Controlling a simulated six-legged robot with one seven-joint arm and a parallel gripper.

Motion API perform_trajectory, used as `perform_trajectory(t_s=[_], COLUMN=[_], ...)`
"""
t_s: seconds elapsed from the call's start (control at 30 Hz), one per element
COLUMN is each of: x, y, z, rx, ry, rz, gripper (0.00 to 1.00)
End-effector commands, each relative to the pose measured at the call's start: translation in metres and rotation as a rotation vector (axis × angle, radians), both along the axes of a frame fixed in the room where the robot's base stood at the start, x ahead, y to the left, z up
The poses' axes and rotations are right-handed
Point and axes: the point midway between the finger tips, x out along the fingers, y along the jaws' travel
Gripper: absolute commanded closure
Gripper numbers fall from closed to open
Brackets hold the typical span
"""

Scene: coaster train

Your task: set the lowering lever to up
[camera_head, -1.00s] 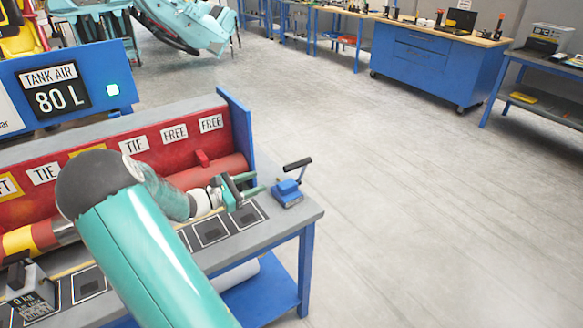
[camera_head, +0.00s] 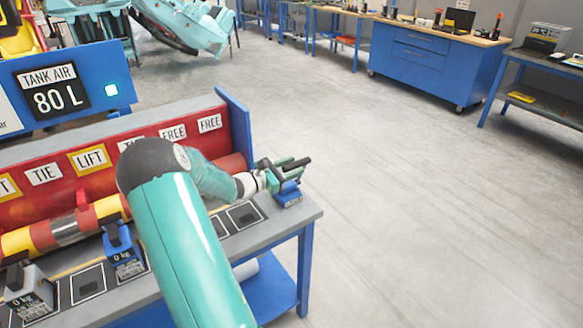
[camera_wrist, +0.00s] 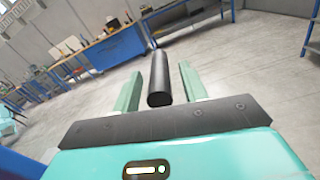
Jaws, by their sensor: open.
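The lowering lever stands at the right end of the bench, with a blue base (camera_head: 288,195) and a black handle (camera_head: 299,164). Its handle tilts up to the right. My gripper (camera_head: 290,172) is at the lever, just above the base. In the wrist view the black handle (camera_wrist: 159,78) lies between the two green fingers of my gripper (camera_wrist: 159,74). The fingers are open, with a gap on both sides of the handle. My gripper partly hides the lever in the head view.
The grey bench (camera_head: 300,214) carries a red panel with labels such as TIE (camera_head: 44,173), LIFT (camera_head: 91,158) and FREE (camera_head: 210,123). Open floor (camera_head: 420,210) lies to the right.

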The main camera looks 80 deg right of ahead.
Motion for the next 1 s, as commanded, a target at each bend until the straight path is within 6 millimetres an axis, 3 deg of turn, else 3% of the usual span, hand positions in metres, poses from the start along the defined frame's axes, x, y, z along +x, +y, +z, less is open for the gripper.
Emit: perform_trajectory(t_s=[0.27,0.5,1.0], x=[-0.0013,-0.0012,0.0084], y=[-0.0018,-0.0017,-0.009], z=[-0.0002,-0.0002,0.0037], rx=[0.001,0.001,0.055], ry=[-0.001,-0.001,0.061], rz=[0.001,0.001,0.003], gripper=[0.57,1.0,1.0])
